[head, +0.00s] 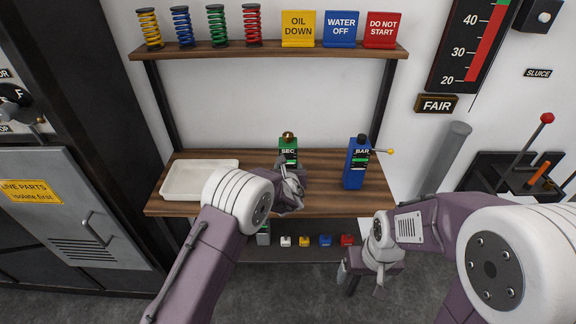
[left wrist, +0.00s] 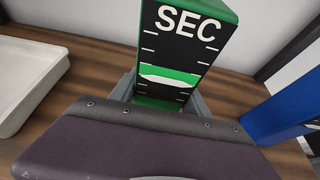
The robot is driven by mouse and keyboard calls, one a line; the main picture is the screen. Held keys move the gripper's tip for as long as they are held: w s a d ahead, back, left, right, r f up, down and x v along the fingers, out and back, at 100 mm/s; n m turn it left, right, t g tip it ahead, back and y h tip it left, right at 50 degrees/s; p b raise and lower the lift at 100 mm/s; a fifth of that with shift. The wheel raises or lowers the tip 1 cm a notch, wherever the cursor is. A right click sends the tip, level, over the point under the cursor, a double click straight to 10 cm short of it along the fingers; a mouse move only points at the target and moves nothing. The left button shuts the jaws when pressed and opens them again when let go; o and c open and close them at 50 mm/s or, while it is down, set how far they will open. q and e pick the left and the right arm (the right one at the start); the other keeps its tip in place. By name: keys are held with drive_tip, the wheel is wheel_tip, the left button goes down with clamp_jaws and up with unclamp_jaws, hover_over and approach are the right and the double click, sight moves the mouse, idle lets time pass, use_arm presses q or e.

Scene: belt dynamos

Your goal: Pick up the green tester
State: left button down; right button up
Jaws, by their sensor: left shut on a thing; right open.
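The green tester (head: 288,143), marked SEC with an orange-brown knob on top, is upright over the middle of the wooden shelf. My left gripper (head: 290,186) is shut on its lower part, which the gripper hides in the head view. In the left wrist view the green tester's black face (left wrist: 182,45) rises between the grey fingers of my left gripper (left wrist: 165,92). Whether its base touches the shelf is hidden. My right gripper (head: 362,284) is open and empty, low in front of the shelf's right side.
A blue BAR tester (head: 355,168) with a yellow-tipped lever stands right of the green one. A white tray (head: 200,180) lies on the shelf (head: 225,206) at left. Springs and signs line the upper shelf (head: 270,51). Small coloured blocks sit below.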

sight(288, 157)
use_arm(q)
drive_tip(key=shift+r, duration=0.2)
drive_tip(key=shift+r, duration=0.3)
wheel_tip(288, 157, up, 3)
drive_tip(key=shift+r, duration=0.15)
drive_tip(key=s+d+r+p, duration=0.2)
drive_tip(key=s+d+r, duration=0.4)
drive_tip(key=d, duration=0.4)
drive_tip(key=shift+r, duration=0.45)
drive_tip(key=w+a+f+b, duration=0.1)
drive_tip(key=a+f+b, duration=0.2)
drive_tip(key=b, duration=0.1)
drive_tip(key=w+a+f+b, duration=0.2)
drive_tip(key=a+f+b, duration=0.1)
drive_tip(key=b, duration=0.2)
drive_tip(key=w+a+f+b, duration=0.2)
drive_tip(key=a+f+b, duration=0.1)
drive_tip(key=b, duration=0.1)
drive_tip(key=shift+w+a+f+b, duration=0.15)
drive_tip(key=shift+w+f+b, duration=0.1)
drive_tip(key=shift+b, duration=0.1)
drive_tip(key=shift+w+a+f, duration=0.15)
drive_tip(key=shift+a, duration=0.05)
drive_tip(key=shift+a+b, duration=0.15)
drive_tip(key=shift+b, duration=0.2)
drive_tip(key=shift+w, duration=0.1)
